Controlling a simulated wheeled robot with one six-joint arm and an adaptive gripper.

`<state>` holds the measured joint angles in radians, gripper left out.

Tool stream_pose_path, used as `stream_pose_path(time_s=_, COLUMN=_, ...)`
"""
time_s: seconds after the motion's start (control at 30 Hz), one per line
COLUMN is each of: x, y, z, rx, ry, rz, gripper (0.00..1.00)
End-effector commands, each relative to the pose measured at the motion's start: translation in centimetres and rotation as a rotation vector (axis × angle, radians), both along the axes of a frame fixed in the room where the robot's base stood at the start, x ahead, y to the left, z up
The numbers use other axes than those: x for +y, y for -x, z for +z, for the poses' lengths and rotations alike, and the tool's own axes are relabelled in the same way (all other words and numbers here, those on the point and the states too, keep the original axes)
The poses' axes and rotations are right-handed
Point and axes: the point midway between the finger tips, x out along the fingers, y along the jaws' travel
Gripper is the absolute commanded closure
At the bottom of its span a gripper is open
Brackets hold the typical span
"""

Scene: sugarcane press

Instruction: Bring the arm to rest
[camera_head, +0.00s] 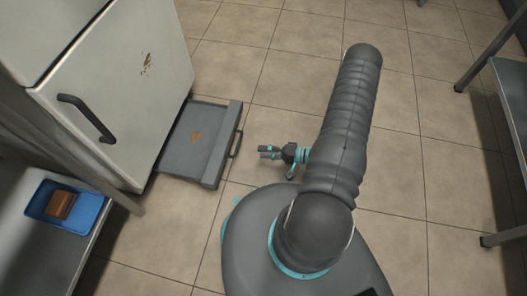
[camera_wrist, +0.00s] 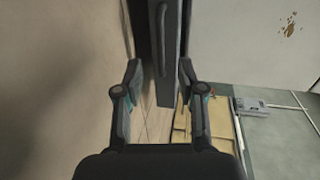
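My gripper (camera_head: 264,152) hangs low over the tiled floor on my arm in the head view, pointing left. It is to the right of a grey drawer-like panel with a dark handle (camera_head: 236,145), with a gap between them. In the wrist view the two fingers of my gripper (camera_wrist: 160,75) stand apart with nothing held between them. A dark panel with a handle (camera_wrist: 162,35) shows beyond the fingertips. My arm hides part of the floor in the head view.
A white cabinet (camera_head: 120,90) with a black door handle and a rust stain stands at left. A blue tray (camera_head: 95,211) holding a brown block is on a low surface. A metal table (camera_head: 512,85) stands at right. Tiled floor between is clear.

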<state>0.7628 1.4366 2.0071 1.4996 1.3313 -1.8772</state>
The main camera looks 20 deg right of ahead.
Motion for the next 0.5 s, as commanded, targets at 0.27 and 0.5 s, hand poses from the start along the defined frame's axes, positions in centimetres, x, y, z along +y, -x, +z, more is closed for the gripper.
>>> stream_pose_path(time_s=0.27, x=0.0, y=0.0, z=0.0, rx=0.000, ry=0.000, rz=0.000, gripper=0.61)
stream_pose_path(time_s=0.5, x=0.0, y=-0.5, z=1.4, rx=0.000, ry=0.005, rz=0.029, gripper=0.61)
